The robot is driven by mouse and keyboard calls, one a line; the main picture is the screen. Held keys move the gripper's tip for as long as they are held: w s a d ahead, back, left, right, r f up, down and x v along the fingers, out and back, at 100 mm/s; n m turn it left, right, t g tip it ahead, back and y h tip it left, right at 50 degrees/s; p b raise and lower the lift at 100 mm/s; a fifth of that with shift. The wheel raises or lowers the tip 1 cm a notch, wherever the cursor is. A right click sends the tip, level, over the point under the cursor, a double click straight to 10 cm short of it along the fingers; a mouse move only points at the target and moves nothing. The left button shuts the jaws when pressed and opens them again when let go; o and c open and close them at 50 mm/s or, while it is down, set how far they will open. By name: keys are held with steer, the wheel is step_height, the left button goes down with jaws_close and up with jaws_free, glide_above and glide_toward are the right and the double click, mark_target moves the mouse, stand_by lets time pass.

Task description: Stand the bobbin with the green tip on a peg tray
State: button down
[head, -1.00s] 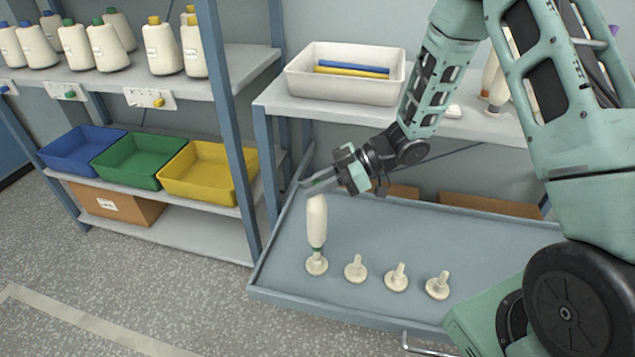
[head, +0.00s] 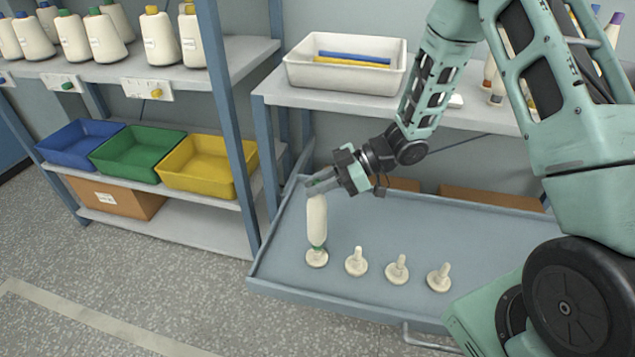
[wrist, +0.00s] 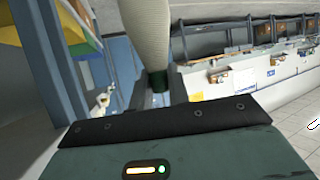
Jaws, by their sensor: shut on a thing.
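The white bobbin (head: 316,222) is upright with its green tip (head: 316,246) pointing down, at the leftmost peg (head: 317,259) of the peg tray (head: 420,222). The tip hides most of that peg's shaft; I cannot tell whether the bobbin rests on its base. My gripper (head: 318,187) is shut on the bobbin's upper end, its fingers coming in from the right. In the wrist view the bobbin (wrist: 145,38) narrows downward to the dark green tip (wrist: 158,82).
Bare pegs stand in a row to the right, the nearest one (head: 356,263) close to the bobbin. A white bin (head: 345,80) is on the shelf above. Blue, green and yellow (head: 208,168) bins sit on the left rack, beside its blue post (head: 228,120).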

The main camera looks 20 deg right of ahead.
steer(key=shift+f+b, duration=0.4)
steer(key=shift+f, duration=0.4)
steer(key=c, duration=1.3)
jaws_free()
steer(key=shift+o, duration=0.2)
steer(key=p+v, duration=0.1)
steer(key=v, duration=1.6)
steer(key=shift+d, duration=0.25)
